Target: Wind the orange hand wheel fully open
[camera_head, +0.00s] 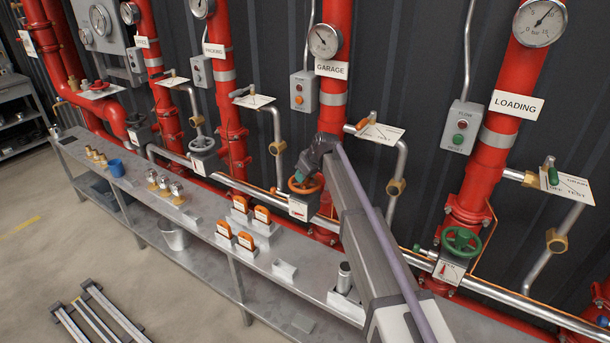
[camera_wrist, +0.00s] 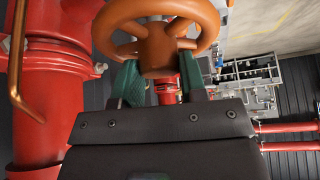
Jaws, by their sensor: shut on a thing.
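The orange hand wheel (camera_head: 305,184) sits on the GARAGE riser's valve, above a white indicator plate (camera_head: 299,208). In the wrist view the orange hand wheel (camera_wrist: 156,24) fills the top of the picture, with its hub and spokes between the green fingertips. My gripper (camera_wrist: 160,82) is shut on the wheel, one finger on each side of the hub. In the head view my gripper (camera_head: 306,172) reaches the wheel from above, and my arm hides part of the riser behind it. The indicator's reading is too small to tell.
A red pipe (camera_wrist: 45,95) stands close on the left in the wrist view. A green hand wheel (camera_head: 462,241) is on the LOADING riser to the right. The steel bench (camera_head: 200,238) below carries orange-tagged blocks (camera_head: 246,240) and brass fittings (camera_head: 165,185).

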